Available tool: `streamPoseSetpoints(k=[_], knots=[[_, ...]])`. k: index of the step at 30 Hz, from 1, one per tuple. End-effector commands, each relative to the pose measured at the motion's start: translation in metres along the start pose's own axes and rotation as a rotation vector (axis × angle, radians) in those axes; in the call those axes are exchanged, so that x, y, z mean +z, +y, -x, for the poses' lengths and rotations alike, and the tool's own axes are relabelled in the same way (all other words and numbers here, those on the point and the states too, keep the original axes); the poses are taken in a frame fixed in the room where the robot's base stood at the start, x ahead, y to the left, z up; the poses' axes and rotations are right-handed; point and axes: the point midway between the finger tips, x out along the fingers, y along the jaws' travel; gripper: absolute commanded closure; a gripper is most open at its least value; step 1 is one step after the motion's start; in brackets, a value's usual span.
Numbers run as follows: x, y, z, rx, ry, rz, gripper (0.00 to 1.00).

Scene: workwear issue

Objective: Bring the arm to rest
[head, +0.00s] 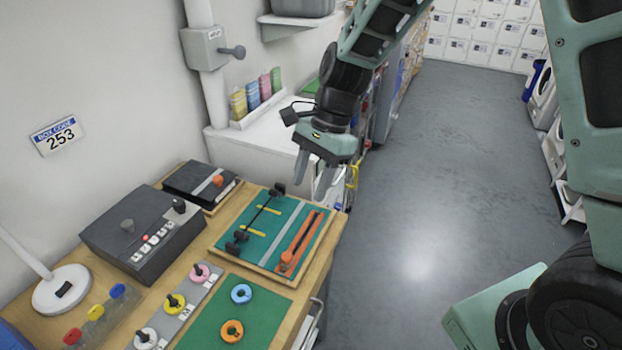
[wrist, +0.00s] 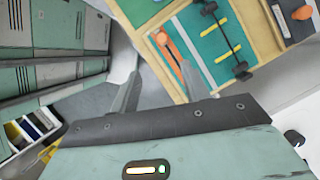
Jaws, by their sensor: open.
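My gripper (head: 316,176) hangs from my arm above the far right corner of the wooden table, fingers pointing down and apart. It is open and nothing shows between its fingers. In the wrist view my gripper (wrist: 160,92) has its two fingers spread, with the table edge and floor beyond. The wooden tray (head: 262,276) with a green panel lies below and to the left of the gripper. On it are an orange-handled tool (head: 297,245) and a black bar (head: 262,210) with knobs. The gripper looks clear of the tray.
A dark grey control box (head: 140,235), a white lamp base (head: 62,288) and a green mat (head: 250,306) with a blue ring (head: 241,293) and an orange ring (head: 232,331) occupy the table. Colored bottles (head: 252,95) stand behind. The grey floor (head: 430,180) at right is open.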

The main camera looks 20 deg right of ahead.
Motion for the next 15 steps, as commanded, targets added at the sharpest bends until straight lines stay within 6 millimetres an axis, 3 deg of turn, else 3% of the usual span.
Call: streamPoseSetpoints(k=[11, 15], knots=[[0.002, 0.001, 0.000, 0.001, 0.001, 0.010, 0.54], [0.031, 0.021, 0.003, 0.021, 0.025, 0.224, 0.54]])
